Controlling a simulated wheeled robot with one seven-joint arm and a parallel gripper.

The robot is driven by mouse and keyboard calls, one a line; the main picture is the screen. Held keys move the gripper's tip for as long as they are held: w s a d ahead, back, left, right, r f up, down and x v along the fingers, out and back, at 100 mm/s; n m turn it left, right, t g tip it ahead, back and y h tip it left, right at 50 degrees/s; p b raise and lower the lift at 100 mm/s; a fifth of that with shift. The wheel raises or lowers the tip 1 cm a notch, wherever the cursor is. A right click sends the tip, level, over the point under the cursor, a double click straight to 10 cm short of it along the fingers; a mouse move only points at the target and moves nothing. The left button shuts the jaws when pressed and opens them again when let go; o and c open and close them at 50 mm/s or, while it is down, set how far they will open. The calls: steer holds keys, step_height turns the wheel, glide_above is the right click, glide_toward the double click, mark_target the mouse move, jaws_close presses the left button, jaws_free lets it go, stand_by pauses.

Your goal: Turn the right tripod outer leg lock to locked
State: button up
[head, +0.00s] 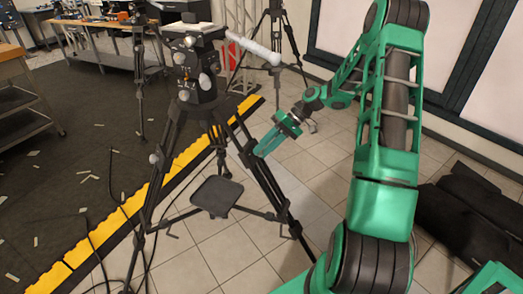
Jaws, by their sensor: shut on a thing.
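The dark tripod (200,105) stands in the middle of the head view with its legs spread. Its right leg (270,188) slopes down to the right. My green gripper (255,151) reaches in from the right and is shut at the upper part of this leg, where the right outer leg lock sits. The lock is small and mostly hidden by the fingers, so I cannot tell its angle. A similar knob (153,158) shows on the left leg.
A dark spreader plate (217,196) hangs between the legs. A yellow-edged mat (75,254) and cables lie left. Black bags (470,215) lie right. Another tripod (275,25) stands behind.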

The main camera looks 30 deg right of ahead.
steer(key=m+y, duration=0.2)
steer(key=m, duration=0.1)
steer(key=m+t+y, duration=0.1)
steer(key=shift+d+f+m, duration=0.3)
steer(key=shift+d+f, duration=0.05)
steer(key=shift+s+f+m+t+y, duration=0.1)
steer(key=shift+m+t+y, duration=0.4)
steer(key=shift+m, duration=0.55)
steer(key=shift+f+m+t+y, duration=0.1)
steer(key=shift+m+t+y, duration=0.4)
steer(key=shift+m, duration=0.55)
steer(key=o, duration=1)
steer(key=shift+o, duration=0.2)
steer(key=v, duration=1)
steer(key=shift+d, duration=0.45)
